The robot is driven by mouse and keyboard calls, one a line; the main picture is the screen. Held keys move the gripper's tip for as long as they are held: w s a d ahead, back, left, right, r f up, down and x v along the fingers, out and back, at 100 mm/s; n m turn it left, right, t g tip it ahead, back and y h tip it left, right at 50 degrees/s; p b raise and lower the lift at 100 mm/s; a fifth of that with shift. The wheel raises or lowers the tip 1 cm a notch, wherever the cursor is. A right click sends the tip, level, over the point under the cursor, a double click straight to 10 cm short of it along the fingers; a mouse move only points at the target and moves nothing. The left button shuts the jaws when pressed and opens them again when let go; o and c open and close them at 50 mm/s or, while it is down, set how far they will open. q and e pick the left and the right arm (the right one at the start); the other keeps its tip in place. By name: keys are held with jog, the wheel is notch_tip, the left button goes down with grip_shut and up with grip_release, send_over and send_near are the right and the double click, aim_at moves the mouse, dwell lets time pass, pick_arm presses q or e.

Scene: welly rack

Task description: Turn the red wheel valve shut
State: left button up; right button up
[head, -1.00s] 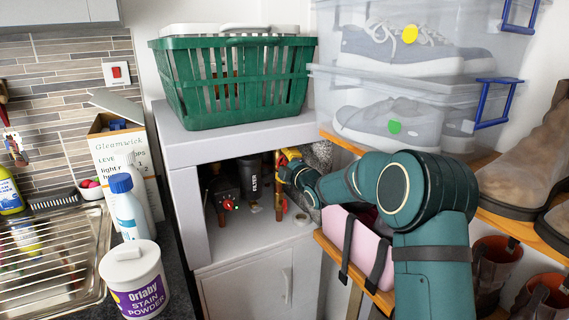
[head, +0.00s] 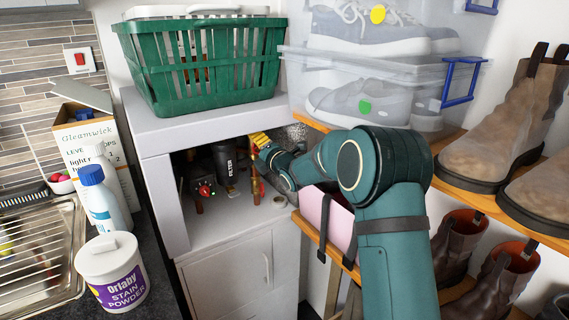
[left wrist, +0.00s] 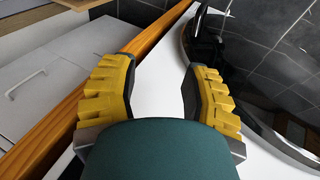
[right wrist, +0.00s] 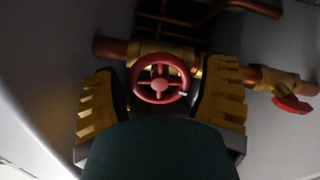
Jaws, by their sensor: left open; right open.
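The red wheel valve (right wrist: 160,82) sits on a brass fitting of a copper pipe in the right wrist view. My right gripper (right wrist: 162,98) is open, with one yellow finger on each side of the wheel. I cannot tell whether the fingers touch it or how deep it lies between them. In the head view my right gripper (head: 262,143) reaches into the cabinet opening, and the wheel is not clearly visible there. My left gripper (left wrist: 160,92) is open and empty in the left wrist view; it is outside the head view.
The white cabinet (head: 155,150) frames the opening and carries a green basket (head: 205,65). A black filter (head: 227,165) and a red knob (head: 205,190) are left of my gripper. A red-handled valve (right wrist: 292,103) is right of the wheel. An orange-edged shelf (head: 345,265) is close to my arm.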

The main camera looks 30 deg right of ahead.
pick_arm(q)
jog(key=shift+r, duration=0.2)
pick_arm(e)
jog(key=s, duration=1.3)
jog(key=shift+s+d, duration=0.4)
